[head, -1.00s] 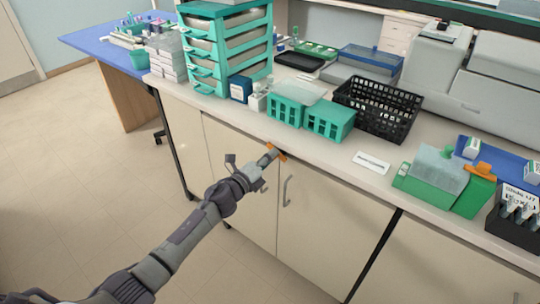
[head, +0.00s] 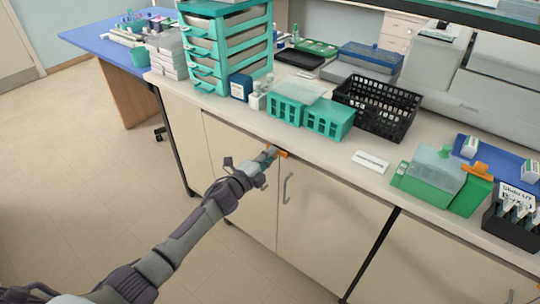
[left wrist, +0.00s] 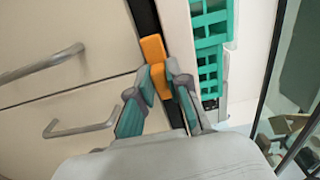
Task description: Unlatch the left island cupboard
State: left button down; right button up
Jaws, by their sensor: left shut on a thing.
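The left island cupboard has two cream doors (head: 240,185) under the counter, both closed, with a metal handle (head: 287,188) on the right door. An orange latch (head: 283,154) sits at the top of the doors, just under the counter edge, near the seam between them. My left gripper (head: 268,155) reaches it from the front left and is shut on it. In the left wrist view the orange latch (left wrist: 153,50) shows between and beyond the two fingertips (left wrist: 158,82), against a dark strip. Two door handles (left wrist: 80,128) show there too. My right gripper is out of view.
On the counter above stand teal racks (head: 328,119), a black basket (head: 379,108), a teal drawer tower (head: 228,48) and a white label card (head: 370,162). Green boxes (head: 440,178) stand to the right. The floor (head: 90,180) at the left is clear.

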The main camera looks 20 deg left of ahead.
pick_arm(q)
jog(key=shift+w+r, duration=0.15)
jog(key=shift+r, duration=0.2)
jog(key=c, duration=1.1)
grip_release()
jog(key=v, duration=1.2)
jog(key=shift+f, duration=0.2)
jog(key=shift+w, duration=0.1)
jog(key=s+a+f+n+g+y, duration=0.2)
jog(key=s+f+n, duration=0.3)
jog(key=f, duration=0.6)
jog(key=s+a+f+n+g+y, duration=0.1)
jog(key=s+f+n+g+y, duration=0.15)
jog(key=s+f, duration=0.6)
jog(key=s+a+f+n+g+y, duration=0.1)
jog(key=s+a+f+n+g, duration=0.3)
jog(key=f, duration=1)
jog(key=s+d+f+n+g, duration=0.2)
jog(key=s+f, duration=0.3)
jog(key=s, duration=0.5)
jog(key=s+d+f+n+g, duration=0.3)
jog(key=s+f, duration=0.2)
jog(key=s, duration=0.6)
jog(key=s+d+f+n+g, duration=0.2)
jog(key=s+f, duration=0.3)
jog(key=s, duration=0.6)
jog(key=shift+s+d+f+n+g+y+p, duration=0.1)
jog(key=shift+d+n+g+y+p, duration=0.15)
jog(key=shift+d+n+y+p, duration=0.15)
